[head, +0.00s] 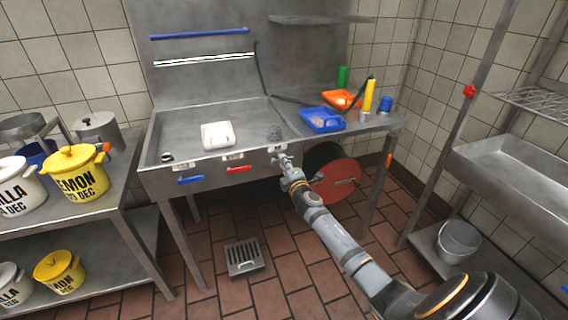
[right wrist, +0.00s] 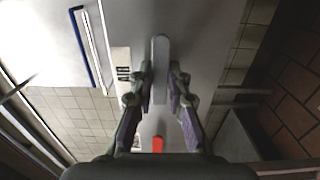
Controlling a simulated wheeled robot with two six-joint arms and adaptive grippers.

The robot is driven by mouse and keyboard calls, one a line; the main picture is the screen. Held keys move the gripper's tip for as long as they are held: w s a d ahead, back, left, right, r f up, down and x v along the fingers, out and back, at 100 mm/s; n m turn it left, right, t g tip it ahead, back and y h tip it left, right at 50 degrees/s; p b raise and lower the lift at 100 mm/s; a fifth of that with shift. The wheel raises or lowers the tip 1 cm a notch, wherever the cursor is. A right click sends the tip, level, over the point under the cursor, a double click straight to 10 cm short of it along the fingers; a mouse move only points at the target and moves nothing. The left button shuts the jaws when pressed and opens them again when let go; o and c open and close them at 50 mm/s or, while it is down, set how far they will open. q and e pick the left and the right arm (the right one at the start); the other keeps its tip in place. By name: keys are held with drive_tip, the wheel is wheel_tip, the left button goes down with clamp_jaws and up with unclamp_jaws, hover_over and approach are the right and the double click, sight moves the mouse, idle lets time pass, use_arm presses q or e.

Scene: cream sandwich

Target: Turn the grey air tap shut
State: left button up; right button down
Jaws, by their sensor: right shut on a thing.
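The grey air tap shows in the right wrist view as a long rounded grey lever (right wrist: 160,50), beside a white label with dark letters that read like AIR (right wrist: 121,65). My right gripper (right wrist: 160,75) has one finger on each side of the lever and is shut on it. In the head view my right gripper (head: 281,160) is at the front edge of the steel sink bench (head: 160,122), right of the red tap (head: 239,170), and it hides the grey tap. My left gripper is not in view.
A blue tap (head: 190,180) sits further left on the same front edge. A red hose reel (head: 338,180) is just beyond and right of my right gripper, under the bench. Blue (head: 322,121) and orange (head: 343,100) trays lie on the bench. Tubs stand on the left table.

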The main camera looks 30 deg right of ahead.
drive_tip(key=c, duration=1.3)
unclamp_jaws()
drive_tip(key=v, duration=1.2)
drive_tip(key=shift+s, duration=0.1)
drive_tip(key=shift+f, duration=0.1)
